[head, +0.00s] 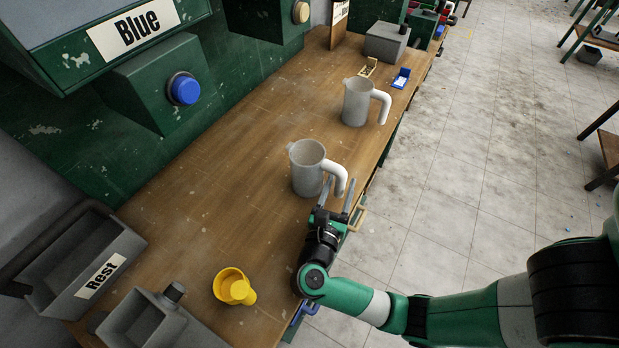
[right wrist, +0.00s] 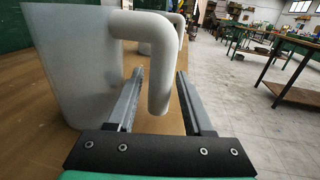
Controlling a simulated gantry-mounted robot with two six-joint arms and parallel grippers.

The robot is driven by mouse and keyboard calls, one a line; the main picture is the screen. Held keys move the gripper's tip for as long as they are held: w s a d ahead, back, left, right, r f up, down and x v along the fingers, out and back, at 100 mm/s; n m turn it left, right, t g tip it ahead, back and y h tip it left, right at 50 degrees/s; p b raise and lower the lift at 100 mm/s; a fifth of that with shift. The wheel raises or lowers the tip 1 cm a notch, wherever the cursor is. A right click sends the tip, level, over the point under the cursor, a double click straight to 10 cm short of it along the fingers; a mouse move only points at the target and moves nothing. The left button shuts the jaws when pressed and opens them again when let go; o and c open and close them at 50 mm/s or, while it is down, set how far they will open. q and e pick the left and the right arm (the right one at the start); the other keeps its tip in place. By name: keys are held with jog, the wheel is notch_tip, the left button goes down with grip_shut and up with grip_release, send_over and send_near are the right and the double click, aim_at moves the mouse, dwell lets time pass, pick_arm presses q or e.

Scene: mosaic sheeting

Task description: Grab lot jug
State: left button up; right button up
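Two grey jugs with white handles stand upright on the wooden bench; the task line does not let me tell which is the lot jug. The nearer jug (head: 307,169) has its handle (head: 336,176) toward the right. My right gripper (head: 337,194) is at this handle. In the right wrist view, the nearer jug (right wrist: 72,65) fills the left side, and its handle (right wrist: 158,70) hangs between the open fingers of the gripper (right wrist: 155,85), with gaps on both sides. The farther jug (head: 357,102) stands beyond it. My left gripper is not in view.
A yellow cup (head: 230,284) stands on the near bench (head: 205,222). A grey "Rest" bin (head: 78,262) is at the left. A green panel with a blue button (head: 184,89) lines the back. A grey box (head: 386,43) stands farther along.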

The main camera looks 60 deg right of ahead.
aim_at(341, 181)
grip_shut()
dwell(0.3)
jog(key=shift+r+p, duration=0.35)
jog(key=shift+r, duration=0.2)
notch_tip(341, 181, up, 3)
jog(key=shift+p, duration=0.85)
jog(key=s+d+r+p, duration=0.1)
jog(key=s+r+p, duration=0.1)
jog(key=s+r, duration=0.2)
jog(key=s+r+p, duration=0.3)
jog(key=s+r, duration=0.2)
jog(key=s, duration=0.5)
jog(key=shift+d, duration=0.35)
